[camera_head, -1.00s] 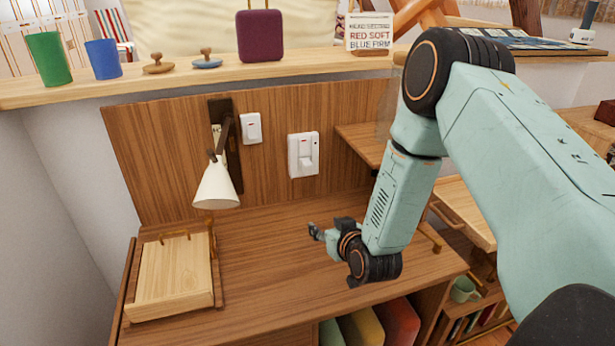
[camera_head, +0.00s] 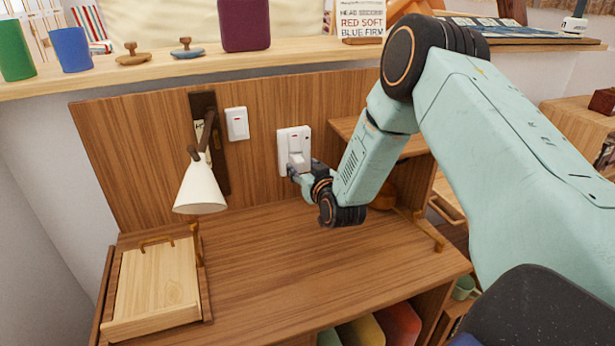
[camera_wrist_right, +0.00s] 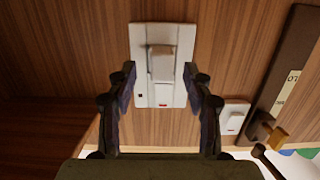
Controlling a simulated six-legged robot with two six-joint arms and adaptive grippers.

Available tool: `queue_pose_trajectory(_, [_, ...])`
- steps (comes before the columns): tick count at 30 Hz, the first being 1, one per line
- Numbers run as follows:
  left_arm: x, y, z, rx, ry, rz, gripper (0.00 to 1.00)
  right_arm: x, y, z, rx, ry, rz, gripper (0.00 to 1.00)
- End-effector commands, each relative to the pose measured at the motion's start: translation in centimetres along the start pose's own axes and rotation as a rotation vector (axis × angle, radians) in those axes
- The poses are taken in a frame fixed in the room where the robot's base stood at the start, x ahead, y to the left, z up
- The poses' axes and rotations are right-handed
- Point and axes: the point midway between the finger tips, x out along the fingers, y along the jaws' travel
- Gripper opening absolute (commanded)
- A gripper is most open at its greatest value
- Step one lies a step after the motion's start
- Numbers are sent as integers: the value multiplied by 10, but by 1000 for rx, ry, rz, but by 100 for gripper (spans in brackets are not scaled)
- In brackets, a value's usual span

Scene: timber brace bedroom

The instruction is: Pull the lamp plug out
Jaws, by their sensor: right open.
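The white lamp plug (camera_head: 297,160) sits in the white wall socket (camera_head: 284,142) on the wooden back panel. In the right wrist view the plug (camera_wrist_right: 161,64) stands out from the socket plate (camera_wrist_right: 144,96). My right gripper (camera_head: 296,172) is at the panel, just below and in front of the plug. In the right wrist view its fingers (camera_wrist_right: 163,82) are apart, one on each side of the socket plate, with the plug between them in the picture. I cannot tell whether they touch it. The white-shaded lamp (camera_head: 199,190) hangs on the panel to the left. My left gripper is out of view.
A white wall switch (camera_head: 237,123) is left of the socket. A wooden box (camera_head: 155,285) lies at the left of the desk (camera_head: 290,250); the desk's middle is clear. A shelf (camera_head: 345,127) adjoins the panel right of the socket. Cups and a sign stand on the ledge above.

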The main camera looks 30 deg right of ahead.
Motion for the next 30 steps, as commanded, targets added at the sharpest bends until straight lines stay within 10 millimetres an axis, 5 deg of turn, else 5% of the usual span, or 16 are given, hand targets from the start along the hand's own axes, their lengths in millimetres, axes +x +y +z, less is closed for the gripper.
queue_pose_trajectory(6, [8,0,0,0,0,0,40,22,-2,0,-1,1,-2,51])
queue_pose_trajectory(17, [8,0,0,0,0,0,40,29,-2,-1,0,0,-3,51])
queue_pose_trajectory(30, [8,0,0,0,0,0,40,29,-2,-1,0,0,-3,14])
